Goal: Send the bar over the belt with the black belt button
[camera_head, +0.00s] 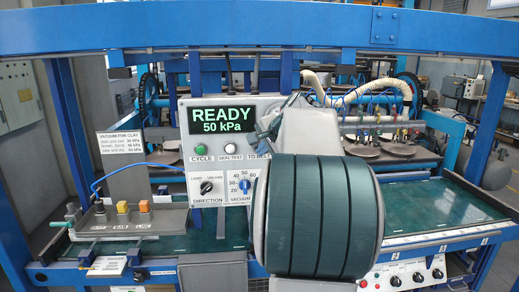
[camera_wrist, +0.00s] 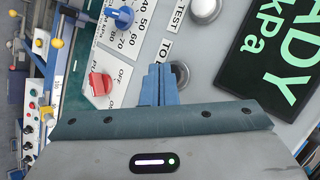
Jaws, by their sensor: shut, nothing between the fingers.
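The black belt button (camera_wrist: 182,74) is by the "TO B…" label in the wrist view, partly hidden by my fingers. My gripper (camera_wrist: 160,70) is shut and empty, its fingertips at the button's edge; I cannot tell whether they touch it. In the head view my arm hides the fingers and that button. The panel display (camera_head: 222,121) reads READY 50 kPa. The bar (camera_head: 385,123) with hoses and suction cups is at the back right, over round brown plates (camera_head: 387,150). A green belt surface (camera_head: 455,205) lies at the right.
On the panel, a white button (camera_wrist: 205,9), a blue knob (camera_wrist: 120,17) and a red knob (camera_wrist: 100,83) are near my fingers. A green cycle button (camera_head: 200,146) is further left. A blue frame beam (camera_head: 240,38) crosses above.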

